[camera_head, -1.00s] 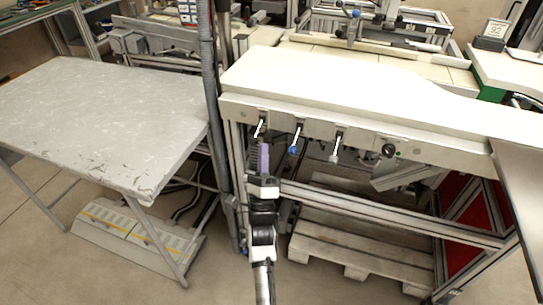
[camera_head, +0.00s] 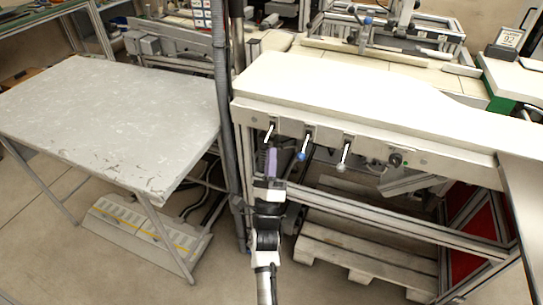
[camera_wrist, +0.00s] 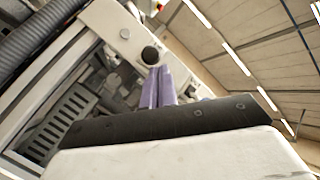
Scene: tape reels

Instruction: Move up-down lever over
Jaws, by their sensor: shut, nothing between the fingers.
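Several short levers hang from the front panel of the white-topped bench in the head view. The leftmost lever (camera_head: 269,132) has a pale shaft. The middle lever (camera_head: 306,142) has a blue knob, and the right lever (camera_head: 344,154) has a pale knob. I cannot tell which is the up-down lever. My gripper (camera_head: 272,152) has purple fingers pointing up, shut and empty, just below the leftmost lever. Contact with it cannot be told. In the wrist view my shut fingers (camera_wrist: 158,72) point at a dark round knob end (camera_wrist: 150,55) on the pale panel.
The white bench top (camera_head: 350,95) overhangs the levers. A black knob (camera_head: 396,159) sits farther right on the panel. A grey vertical post (camera_head: 231,120) stands close left of my gripper. A grey table (camera_head: 100,120) is at left, and a wooden pallet (camera_head: 350,250) lies below.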

